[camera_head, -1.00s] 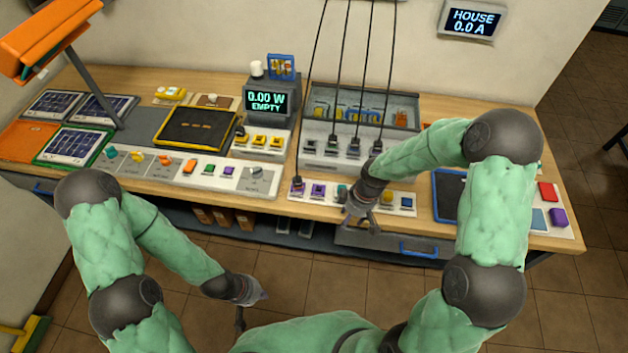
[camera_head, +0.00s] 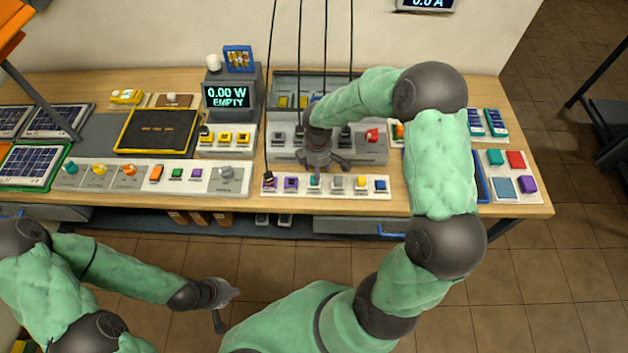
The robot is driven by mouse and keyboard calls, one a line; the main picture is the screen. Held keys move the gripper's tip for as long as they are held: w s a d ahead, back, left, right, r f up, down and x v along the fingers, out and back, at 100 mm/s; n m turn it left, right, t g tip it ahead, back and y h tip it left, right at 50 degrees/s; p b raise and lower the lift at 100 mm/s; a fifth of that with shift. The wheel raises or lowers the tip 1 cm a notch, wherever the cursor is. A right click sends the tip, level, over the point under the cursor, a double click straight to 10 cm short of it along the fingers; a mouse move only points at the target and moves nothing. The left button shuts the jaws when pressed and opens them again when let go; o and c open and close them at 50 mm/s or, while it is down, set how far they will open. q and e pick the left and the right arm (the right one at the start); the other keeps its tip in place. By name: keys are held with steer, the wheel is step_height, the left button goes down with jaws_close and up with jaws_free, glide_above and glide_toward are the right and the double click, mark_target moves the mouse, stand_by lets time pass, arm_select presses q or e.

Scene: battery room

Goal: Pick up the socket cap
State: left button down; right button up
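I cannot tell for sure which piece is the socket cap. A white strip (camera_head: 333,190) along the table's front edge bears several small coloured blocks, among them a teal block (camera_head: 314,181), a grey block (camera_head: 337,182), a yellow block (camera_head: 361,182) and a blue block (camera_head: 380,185). My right gripper (camera_head: 316,172) points down just above the strip, over the teal block, with its fingers spread; I see nothing held. Whether it touches the block is unclear. My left gripper (camera_head: 230,307) hangs in front of the table, low over the floor, open and empty.
Black cables hang from above; one plug (camera_head: 268,179) meets the strip's left end. A grey socket box (camera_head: 372,150) stands behind the strip, partly behind my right arm. A panel with switches (camera_head: 140,178) lies to the left, a meter reading EMPTY (camera_head: 228,96) behind.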

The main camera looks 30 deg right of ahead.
steer(key=f, duration=0.5)
steer(key=shift+w+a+f+b, duration=0.1)
steer(key=shift+w+a+b, duration=0.15)
steer(key=shift+b, duration=0.15)
steer(key=c, duration=0.9)
